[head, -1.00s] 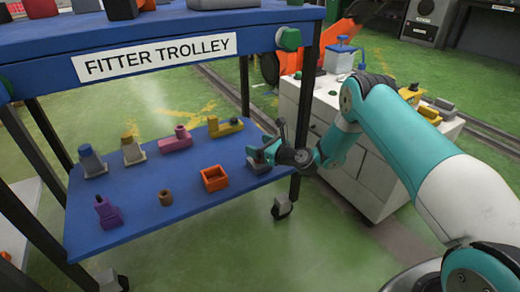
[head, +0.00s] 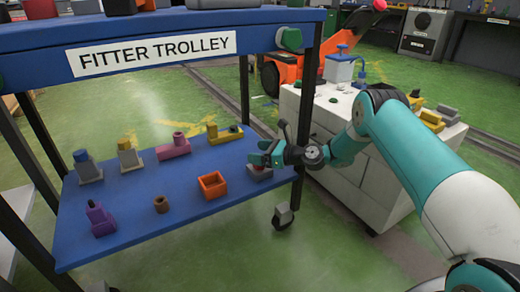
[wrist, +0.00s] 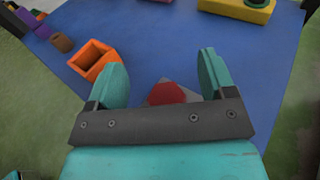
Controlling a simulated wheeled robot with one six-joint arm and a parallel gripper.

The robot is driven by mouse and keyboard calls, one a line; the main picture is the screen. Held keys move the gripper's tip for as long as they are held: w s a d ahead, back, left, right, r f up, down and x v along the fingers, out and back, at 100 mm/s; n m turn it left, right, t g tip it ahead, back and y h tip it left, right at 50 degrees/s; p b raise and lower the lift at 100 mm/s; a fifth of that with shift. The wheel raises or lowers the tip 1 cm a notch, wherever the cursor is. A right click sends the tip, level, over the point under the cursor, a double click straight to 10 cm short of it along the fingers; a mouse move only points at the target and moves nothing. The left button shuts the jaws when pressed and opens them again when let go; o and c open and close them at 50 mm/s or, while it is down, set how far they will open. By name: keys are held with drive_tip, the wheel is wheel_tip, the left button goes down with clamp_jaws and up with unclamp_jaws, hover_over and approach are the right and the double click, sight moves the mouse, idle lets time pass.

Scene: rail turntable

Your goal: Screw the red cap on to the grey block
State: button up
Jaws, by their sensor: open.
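The red cap (wrist: 167,93) shows in the wrist view between my fingers, at the top of the grey block (wrist: 190,88). Whether its thread is engaged I cannot tell. The grey block is also in the head view (head: 259,174), on the trolley's lower blue shelf near its right edge. My gripper (head: 264,155) is right above it there, hiding much of the cap. In the wrist view my gripper (wrist: 162,72) is open, with a teal finger on each side of the cap and visible gaps between them.
An orange open box (head: 212,186) stands just left of the block. A yellow part (head: 225,134) lies behind it. Several other coloured parts fill the shelf's left side. A trolley post (head: 302,130) rises close to the right of my gripper.

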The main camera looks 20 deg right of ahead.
drive_tip(key=m+t+h+p, duration=0.1)
drive_tip(key=p, duration=0.1)
drive_tip(key=m+t+h+p, duration=0.1)
drive_tip(key=m+h+p, duration=0.1)
drive_tip(key=m+t+h+p, duration=0.1)
drive_tip(key=t+h+p, duration=0.1)
drive_tip(key=shift+s+a+r+m, duration=0.1)
drive_tip(key=shift+r+m, duration=0.2)
drive_tip(key=shift+f+m+t+h+p, duration=0.2)
drive_tip(key=shift+m+t+h+p, duration=0.2)
drive_tip(key=shift+m+h+p, duration=0.4)
drive_tip(key=shift+b, duration=0.3)
drive_tip(key=shift+f, duration=0.15)
drive_tip(key=shift+f+b, duration=1.6)
drive_tip(key=shift+f, duration=0.35)
drive_tip(key=c, duration=1)
drive_tip(key=o, duration=0.9)
